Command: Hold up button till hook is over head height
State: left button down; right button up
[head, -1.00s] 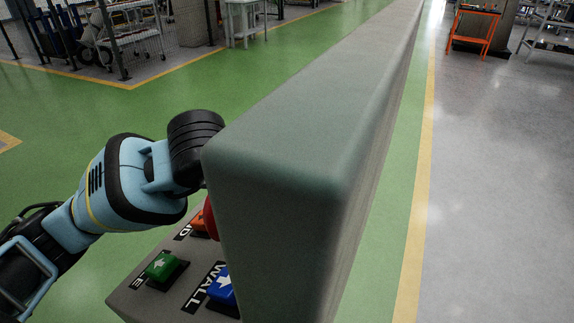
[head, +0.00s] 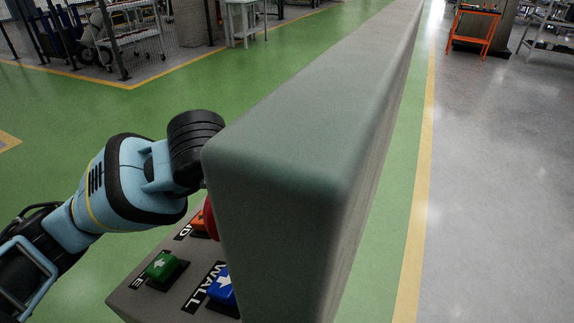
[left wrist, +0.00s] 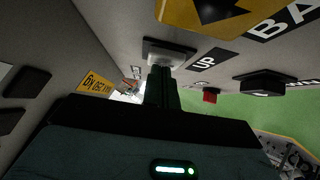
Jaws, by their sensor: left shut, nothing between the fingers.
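In the left wrist view, my left gripper (left wrist: 161,74) is shut and empty. Its fingertips are at the pale, dark-framed button (left wrist: 168,47) beside the UP label (left wrist: 207,60), and appear to press against it. The fingers hide part of the button. In the head view, my left arm reaches in from the left, and its gripper is hidden behind the grey beam (head: 285,140). I cannot make out the hook in either view. My right gripper is not in view.
A control box below the beam carries a green button (head: 161,266), a blue button (head: 222,289) and an orange button (head: 199,225). Open green floor (head: 90,180) lies left.

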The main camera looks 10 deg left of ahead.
pick_arm(q)
jog(key=shift+s+d+f, duration=0.1)
jog(key=shift+s+f, duration=0.1)
jog(key=shift+f, duration=0.5)
jog(key=r, duration=0.1)
jog(key=a+r+p, duration=0.1)
jog(key=r, duration=0.3)
jog(key=shift+w+a+p, duration=0.25)
jog(key=shift+w+p, duration=0.05)
jog(key=shift+p, duration=0.1)
jog(key=v, duration=1)
jog(key=shift+r, duration=0.15)
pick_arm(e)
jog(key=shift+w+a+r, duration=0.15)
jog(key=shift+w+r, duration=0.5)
pick_arm(q)
jog(key=shift+w+a, duration=0.1)
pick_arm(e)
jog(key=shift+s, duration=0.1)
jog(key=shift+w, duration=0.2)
